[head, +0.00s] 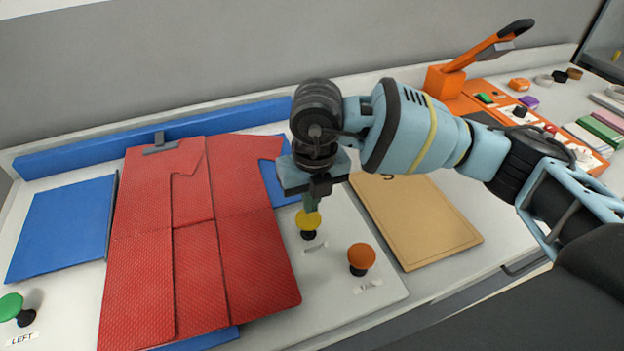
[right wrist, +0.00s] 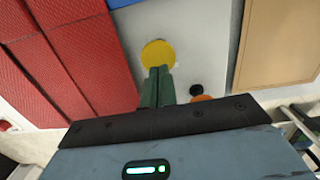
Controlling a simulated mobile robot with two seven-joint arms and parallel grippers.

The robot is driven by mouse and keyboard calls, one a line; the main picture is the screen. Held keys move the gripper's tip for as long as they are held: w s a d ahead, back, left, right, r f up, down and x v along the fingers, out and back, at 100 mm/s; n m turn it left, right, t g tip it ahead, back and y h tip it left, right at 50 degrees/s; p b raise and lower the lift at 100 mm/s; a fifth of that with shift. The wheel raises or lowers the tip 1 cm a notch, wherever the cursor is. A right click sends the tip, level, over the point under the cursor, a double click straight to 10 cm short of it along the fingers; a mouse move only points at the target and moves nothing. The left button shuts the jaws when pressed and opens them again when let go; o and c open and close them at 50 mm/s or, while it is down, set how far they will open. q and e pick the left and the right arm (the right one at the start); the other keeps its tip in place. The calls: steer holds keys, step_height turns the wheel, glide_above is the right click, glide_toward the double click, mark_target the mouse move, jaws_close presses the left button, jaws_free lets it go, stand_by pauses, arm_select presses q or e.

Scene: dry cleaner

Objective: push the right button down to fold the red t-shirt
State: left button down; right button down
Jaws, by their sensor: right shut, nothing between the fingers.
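The red t-shirt (head: 190,250) lies over the blue boards of the folding machine, with seams and creases showing on it. The left blue panel (head: 62,228) is bare. A yellow button (head: 308,220) stands on a black base to the right of the shirt; its label is too small to read. My right gripper (head: 311,207) is shut and empty, pointing down with its fingertips just over the yellow button. In the right wrist view the fingertips (right wrist: 157,74) overlap the yellow button (right wrist: 158,53); I cannot tell whether they touch. My left gripper is out of view.
An orange button (head: 361,258) stands front right of the yellow one. A green button (head: 12,306) labelled LEFT is at the far left. A tan board (head: 425,220) lies to the right. An orange lever press (head: 450,82) and small items are at the back right.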

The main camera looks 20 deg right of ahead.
mark_target(308, 219)
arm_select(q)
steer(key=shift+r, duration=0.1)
arm_select(e)
steer(key=shift+f, duration=1.25)
